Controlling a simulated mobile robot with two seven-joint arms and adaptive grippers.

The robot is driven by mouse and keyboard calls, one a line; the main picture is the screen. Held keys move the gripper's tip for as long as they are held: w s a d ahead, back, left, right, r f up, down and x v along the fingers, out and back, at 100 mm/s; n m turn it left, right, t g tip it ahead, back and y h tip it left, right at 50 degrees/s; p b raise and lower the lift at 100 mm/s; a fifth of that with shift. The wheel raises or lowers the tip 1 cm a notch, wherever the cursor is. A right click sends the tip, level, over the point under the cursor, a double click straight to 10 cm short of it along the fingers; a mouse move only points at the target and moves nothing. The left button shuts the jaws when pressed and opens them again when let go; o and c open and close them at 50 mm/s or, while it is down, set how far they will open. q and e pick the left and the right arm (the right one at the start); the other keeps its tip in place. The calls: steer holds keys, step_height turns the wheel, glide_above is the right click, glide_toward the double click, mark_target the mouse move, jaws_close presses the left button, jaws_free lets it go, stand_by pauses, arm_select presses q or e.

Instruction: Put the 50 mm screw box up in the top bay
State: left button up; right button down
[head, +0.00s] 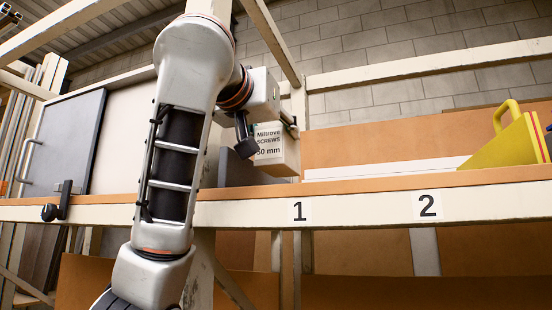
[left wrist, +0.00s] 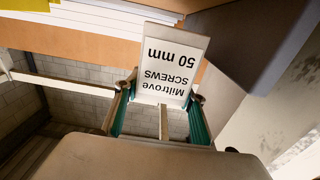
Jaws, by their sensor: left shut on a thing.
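The 50 mm screw box (head: 277,163) is a pale box whose label reads "Miltrove SCREWS 50 mm". In the head view it is upright or nearly so, at the top bay's shelf (head: 250,194), left of the number 1 label. I cannot tell whether its base touches the shelf. My left gripper (head: 270,134) is shut on the upper part of the box. In the left wrist view the box (left wrist: 172,50) appears upside down, with the left gripper's fingers (left wrist: 163,97) on its two sides. My arm hides part of the shelf. My right gripper is in neither view.
A dark grey block (head: 236,170) stands close to the left of the box. White flat sheets (head: 385,170) lie to its right, then a yellow handled thing (head: 505,145). Labels 1 (head: 299,211) and 2 (head: 428,205) mark the shelf edge. A pale upright (head: 300,125) stands behind.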

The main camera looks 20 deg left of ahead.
mark_target(276, 170)
arm_select(q)
steer(key=shift+s+f, duration=0.1)
steer(key=shift+f, duration=0.45)
step_height(276, 170, down, 3)
steer(key=shift+f, duration=0.2)
steer(key=shift+b, duration=0.35)
steer(key=o, duration=1.5)
steer(key=shift+c, duration=0.2)
